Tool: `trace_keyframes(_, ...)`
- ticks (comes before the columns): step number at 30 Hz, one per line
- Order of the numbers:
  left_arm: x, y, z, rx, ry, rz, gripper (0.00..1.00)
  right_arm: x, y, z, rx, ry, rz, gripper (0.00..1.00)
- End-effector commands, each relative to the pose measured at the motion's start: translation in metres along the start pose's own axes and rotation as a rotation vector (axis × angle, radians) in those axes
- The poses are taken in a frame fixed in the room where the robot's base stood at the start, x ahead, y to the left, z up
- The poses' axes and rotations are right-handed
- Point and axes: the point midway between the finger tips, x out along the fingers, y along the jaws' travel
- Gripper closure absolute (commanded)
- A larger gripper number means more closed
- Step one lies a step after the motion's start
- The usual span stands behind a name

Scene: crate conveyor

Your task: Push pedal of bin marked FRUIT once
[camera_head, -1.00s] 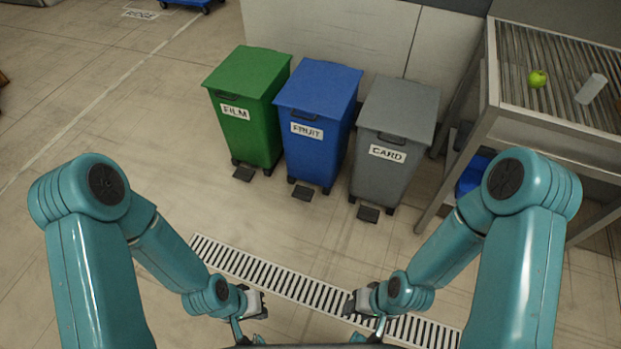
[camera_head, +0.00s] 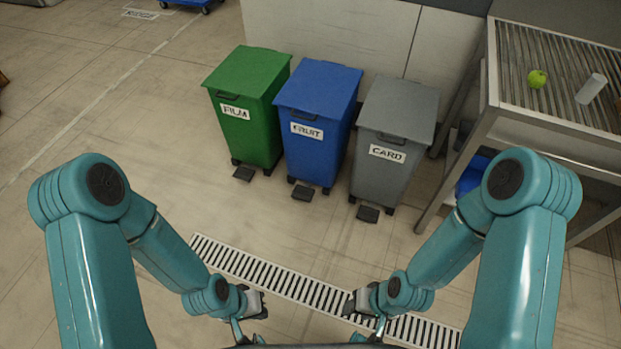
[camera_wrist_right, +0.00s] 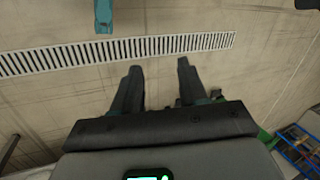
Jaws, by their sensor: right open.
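The blue bin marked FRUIT (camera_head: 318,125) stands between the green FILM bin (camera_head: 245,115) and the grey CARD bin (camera_head: 395,140), lid shut. Its dark pedal (camera_head: 302,193) sticks out at the floor in front of it. My left gripper (camera_head: 258,304) and right gripper (camera_head: 352,304) hang low in the head view, near the floor grate, well short of the bins. In the right wrist view my right gripper (camera_wrist_right: 158,85) has its fingers apart with nothing between them. The left gripper's fingers are too small to judge.
A floor grate (camera_head: 300,287) runs across in front of me. A roller conveyor (camera_head: 555,75) at the right carries a green apple (camera_head: 537,78) and a whitish cylinder (camera_head: 591,88). The floor between grate and bins is clear. A blue cart (camera_head: 190,4) is far back.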

Motion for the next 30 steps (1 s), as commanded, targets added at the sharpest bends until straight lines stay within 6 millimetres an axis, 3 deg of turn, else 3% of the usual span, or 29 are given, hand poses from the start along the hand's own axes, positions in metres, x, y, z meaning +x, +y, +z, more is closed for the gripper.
trace_keyframes(13,0.0000,0.0000,0.0000,0.000,0.000,0.000,1.00,0.0000,0.0000,0.0000,0.000,0.000,0.000,0.57)
trace_keyframes(14,0.0000,0.0000,0.0000,0.000,0.000,0.000,1.00,0.0000,0.0000,0.0000,0.000,0.000,0.000,0.61)
trace_keyframes(15,0.0000,0.0000,0.0000,0.000,0.000,0.000,1.00,0.0000,0.0000,0.0000,0.000,0.000,0.000,0.74)
trace_keyframes(18,0.0000,0.0000,0.0000,0.000,0.000,0.000,1.00,0.0000,0.0000,0.0000,0.000,0.000,0.000,1.00)
trace_keyframes(30,0.0000,0.0000,0.0000,0.000,0.000,0.000,1.00,0.0000,0.0000,0.0000,0.000,0.000,0.000,1.00)
